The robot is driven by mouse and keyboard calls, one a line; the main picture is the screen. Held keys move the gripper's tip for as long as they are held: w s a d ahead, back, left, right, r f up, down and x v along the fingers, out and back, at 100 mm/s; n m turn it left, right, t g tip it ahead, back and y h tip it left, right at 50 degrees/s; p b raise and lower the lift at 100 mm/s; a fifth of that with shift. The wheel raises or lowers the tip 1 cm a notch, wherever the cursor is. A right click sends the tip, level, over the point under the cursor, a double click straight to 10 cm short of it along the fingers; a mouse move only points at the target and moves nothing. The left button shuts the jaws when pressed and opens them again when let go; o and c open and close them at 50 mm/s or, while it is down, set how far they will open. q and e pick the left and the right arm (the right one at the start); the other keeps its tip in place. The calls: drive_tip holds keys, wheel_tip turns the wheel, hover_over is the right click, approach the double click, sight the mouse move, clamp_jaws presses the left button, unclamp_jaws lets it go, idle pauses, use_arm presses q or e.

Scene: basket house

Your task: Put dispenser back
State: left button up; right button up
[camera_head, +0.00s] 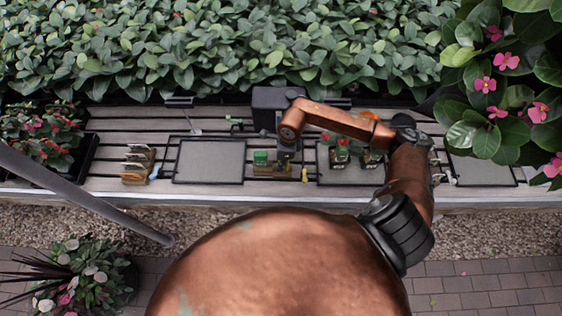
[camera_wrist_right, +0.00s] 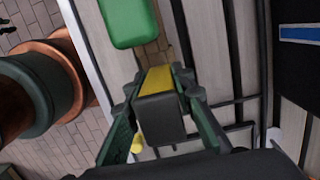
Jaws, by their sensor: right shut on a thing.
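My right gripper (camera_head: 284,156) reaches down over the bench. In the right wrist view its two fingers (camera_wrist_right: 160,88) are closed around a dark block with a yellow part (camera_wrist_right: 160,110), which may be the dispenser. A wooden rack (camera_head: 268,170) lies right below the gripper. It also shows in the wrist view (camera_wrist_right: 148,54). A green item (camera_head: 260,157) sits in the rack, left of the gripper; it is the rounded green shape in the wrist view (camera_wrist_right: 128,22). I cannot tell whether the held thing touches the rack. My left gripper is not in view.
A yellow item (camera_head: 304,174) lies right of the rack. Grey mats (camera_head: 210,160) lie on the slatted bench, and red-flowered pots (camera_head: 342,150) stand on the right. A wooden holder (camera_head: 137,165) and flower tray (camera_head: 45,135) are at left. A dark box (camera_head: 272,100) stands behind.

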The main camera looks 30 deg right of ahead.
drive_tip(key=o, duration=1)
drive_tip(key=shift+o, duration=0.2)
drive_tip(key=r, duration=0.4)
drive_tip(key=d+r, duration=0.1)
drive_tip(key=r, duration=0.3)
drive_tip(key=s+r, duration=0.1)
drive_tip(key=r, duration=0.3)
drive_tip(key=shift+d, duration=0.15)
drive_tip(key=shift+w, duration=0.1)
drive_tip(key=shift+f, duration=0.1)
